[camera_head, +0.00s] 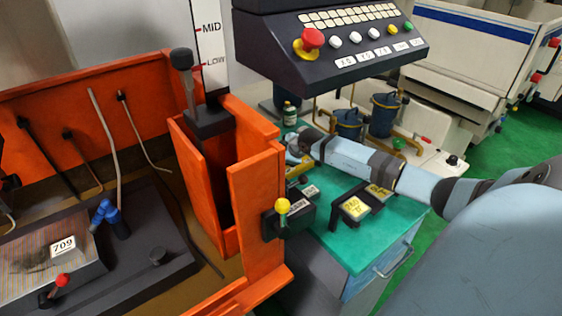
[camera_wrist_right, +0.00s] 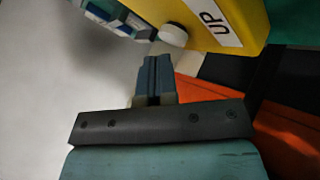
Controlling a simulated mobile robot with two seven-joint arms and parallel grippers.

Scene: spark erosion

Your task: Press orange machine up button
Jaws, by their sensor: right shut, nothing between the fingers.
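The orange machine (camera_head: 258,190) fills the left and middle of the head view. In the right wrist view, a yellow box (camera_wrist_right: 225,18) carries a white label (camera_wrist_right: 213,22) reading "UP", with a round white button (camera_wrist_right: 173,35) on its side. My right gripper (camera_wrist_right: 157,60) is shut and empty, its fingertips just below the button in the picture; a small gap seems to show between them. In the head view my right arm reaches in from the right, its end beside the machine's right side; fingertips and button are not clear there. My left gripper is not in view.
A dark control panel (camera_head: 345,58) with a red knob (camera_head: 312,38) and several buttons hangs above my right arm. A green-topped cabinet (camera_head: 375,250) with yellow-labelled boxes (camera_head: 355,206) stands below it.

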